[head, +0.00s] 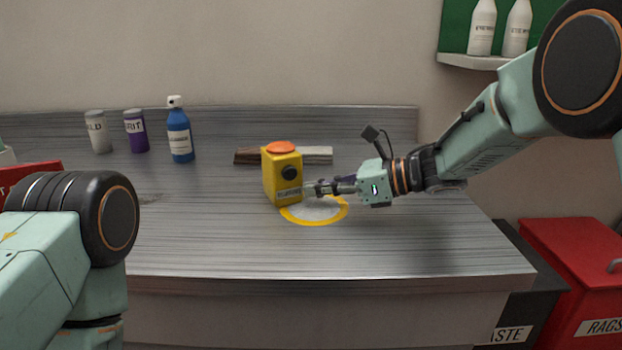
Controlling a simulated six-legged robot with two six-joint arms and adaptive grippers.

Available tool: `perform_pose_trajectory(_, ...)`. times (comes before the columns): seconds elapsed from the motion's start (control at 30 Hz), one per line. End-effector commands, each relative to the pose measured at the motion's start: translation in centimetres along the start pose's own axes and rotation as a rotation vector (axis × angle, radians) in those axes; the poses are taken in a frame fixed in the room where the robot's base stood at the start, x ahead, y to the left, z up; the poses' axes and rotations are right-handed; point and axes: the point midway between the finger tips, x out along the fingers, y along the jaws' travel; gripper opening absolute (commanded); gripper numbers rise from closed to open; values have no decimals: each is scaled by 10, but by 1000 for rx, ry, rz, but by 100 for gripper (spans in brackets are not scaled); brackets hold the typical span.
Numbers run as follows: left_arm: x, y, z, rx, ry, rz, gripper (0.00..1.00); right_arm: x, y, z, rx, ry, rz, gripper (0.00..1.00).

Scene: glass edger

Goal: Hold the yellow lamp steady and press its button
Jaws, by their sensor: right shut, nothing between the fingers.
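The yellow lamp (270,183) is a box standing upright on the grey bench. It has an orange cap (281,147) on top and a black round button (289,173) on the side facing right. A label sits below the button. My right gripper (308,189) comes in from the right, with its fingers shut and empty. Its tips are at the lamp's lower right side, below the button; I cannot tell whether they touch it. My left arm shows at the lower left, but its gripper is out of view.
A yellow ring with a pale centre (318,210) is marked on the bench beside the lamp. A brush (318,155) lies behind it. A blue spray bottle (180,140), a purple can (136,132) and a grey can (98,134) stand at back left. A red bin (570,255) is at right.

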Motion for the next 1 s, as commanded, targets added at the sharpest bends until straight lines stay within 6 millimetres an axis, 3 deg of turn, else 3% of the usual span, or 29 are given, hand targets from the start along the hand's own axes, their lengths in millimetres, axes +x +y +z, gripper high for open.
perform_pose_trajectory(0.1,0,0,0,0,0,0,77,0,0,0,0,0,0,2)
perform_pose_trajectory(1.0,0,0,0,0,0,0,77,0,0,0,0,0,0,75)
